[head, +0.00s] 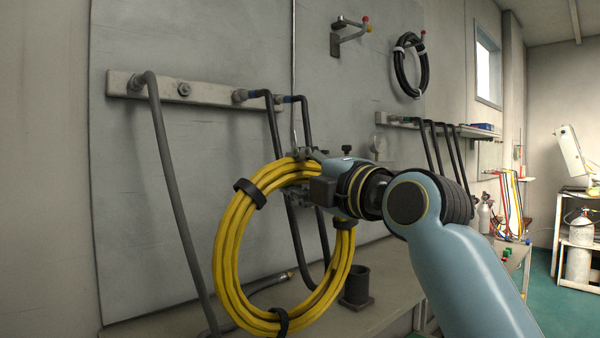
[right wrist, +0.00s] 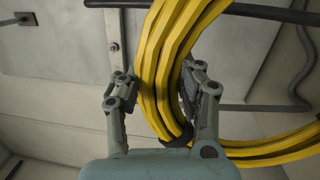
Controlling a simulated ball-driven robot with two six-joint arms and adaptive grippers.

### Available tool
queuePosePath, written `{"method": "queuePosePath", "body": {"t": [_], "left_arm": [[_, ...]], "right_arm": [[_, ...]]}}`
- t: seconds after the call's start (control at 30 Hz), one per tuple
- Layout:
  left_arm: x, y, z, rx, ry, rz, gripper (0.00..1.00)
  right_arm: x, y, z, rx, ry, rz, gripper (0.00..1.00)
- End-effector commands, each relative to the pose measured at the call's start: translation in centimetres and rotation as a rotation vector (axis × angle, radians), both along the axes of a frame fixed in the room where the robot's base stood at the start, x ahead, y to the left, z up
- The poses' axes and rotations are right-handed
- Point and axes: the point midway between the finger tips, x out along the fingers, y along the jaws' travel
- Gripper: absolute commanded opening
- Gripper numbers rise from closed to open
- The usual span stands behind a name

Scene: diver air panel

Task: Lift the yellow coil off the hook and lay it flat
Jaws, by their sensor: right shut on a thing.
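The yellow coil (head: 232,245) hangs upright as a large ring in front of the wall panel, bound with black straps. My right gripper (head: 302,177) is shut on the top of the coil. In the right wrist view, the fingers (right wrist: 158,85) stand on either side of the yellow strands (right wrist: 170,55). A metal hook (head: 350,38) with coloured tips is on the panel above, and it is empty. The coil is clear of this hook. Whether the coil's bottom touches the bench cannot be told. My left gripper is not in view.
A bench (head: 385,300) runs below the panel, with a dark cup-like fitting (head: 357,285) behind the coil and a loose hose end (head: 280,279). Several dark hoses (head: 170,170) hang from a manifold (head: 205,91). A black coil (head: 402,65) hangs at upper right.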

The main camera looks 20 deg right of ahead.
Motion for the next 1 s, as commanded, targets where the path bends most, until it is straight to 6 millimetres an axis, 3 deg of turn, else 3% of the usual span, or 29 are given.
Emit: {"method": "queuePosePath", "body": {"t": [0.6, 1.0], "left_arm": [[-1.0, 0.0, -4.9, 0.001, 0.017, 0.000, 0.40], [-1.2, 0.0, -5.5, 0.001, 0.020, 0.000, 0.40]], "right_arm": [[-0.1, 0.0, -5.7, 0.001, -0.007, 0.000, 0.00], [-0.1, 0.0, -6.5, 0.002, -0.010, 0.000, 0.00]]}}
